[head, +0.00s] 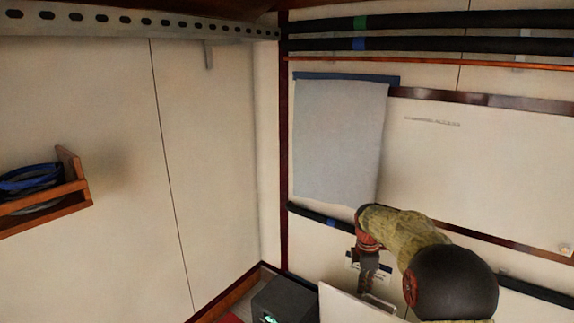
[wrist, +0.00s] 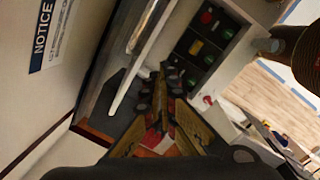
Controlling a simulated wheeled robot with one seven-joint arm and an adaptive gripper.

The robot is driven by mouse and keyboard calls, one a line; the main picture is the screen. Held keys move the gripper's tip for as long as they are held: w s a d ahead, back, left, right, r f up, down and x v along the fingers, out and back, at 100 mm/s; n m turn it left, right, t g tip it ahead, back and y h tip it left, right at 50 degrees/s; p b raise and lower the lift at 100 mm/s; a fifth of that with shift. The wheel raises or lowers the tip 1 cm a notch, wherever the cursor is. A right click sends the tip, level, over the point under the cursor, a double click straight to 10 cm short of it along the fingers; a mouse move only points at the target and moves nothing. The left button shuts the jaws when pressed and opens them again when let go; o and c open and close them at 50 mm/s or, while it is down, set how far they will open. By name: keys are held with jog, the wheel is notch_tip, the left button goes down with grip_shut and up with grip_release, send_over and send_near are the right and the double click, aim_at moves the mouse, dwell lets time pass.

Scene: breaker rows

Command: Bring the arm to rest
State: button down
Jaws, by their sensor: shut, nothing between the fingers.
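My gripper (head: 368,278) hangs low at the right of centre in the head view, at the end of my bent arm. It points downward near the wall, just above a pale panel edge (head: 350,305). In the wrist view my gripper (wrist: 168,76) has its fingers together with nothing held between them. Past the fingertips, a dark panel (wrist: 190,75) with several red, green and yellow controls stands beside a pale upright edge (wrist: 140,65). I cannot tell from these views how far the fingertips are from that panel.
A NOTICE sign (wrist: 50,35) is on the wall at left in the wrist view. A dark box (head: 284,303) with a green light stands low in the corner. A wooden rack (head: 72,180) holds blue cable. A grey sheet (head: 338,140) hangs above my gripper; dark pipes (head: 430,45) run overhead.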

jog(key=s+a+f+m+t+b, duration=0.1)
jog(key=s+a+f+m+b, duration=0.1)
jog(key=s+m+b, duration=0.8)
jog(key=s+a+f+m+b, duration=0.25)
jog(key=s+m, duration=0.25)
jog(key=s, duration=1)
jog(key=s+f+m+t+b, duration=0.1)
jog(key=s+f+t+b, duration=0.1)
jog(key=s+f+b, duration=0.3)
jog(key=s+a+f+m+t+b, duration=0.1)
jog(key=s+f+b, duration=0.5)
jog(key=s+b, duration=0.6)
jog(key=shift+s+a+f+m+t+y+b, duration=0.3)
jog(key=shift+s+t+y+b, duration=0.1)
jog(key=shift+b, duration=0.5)
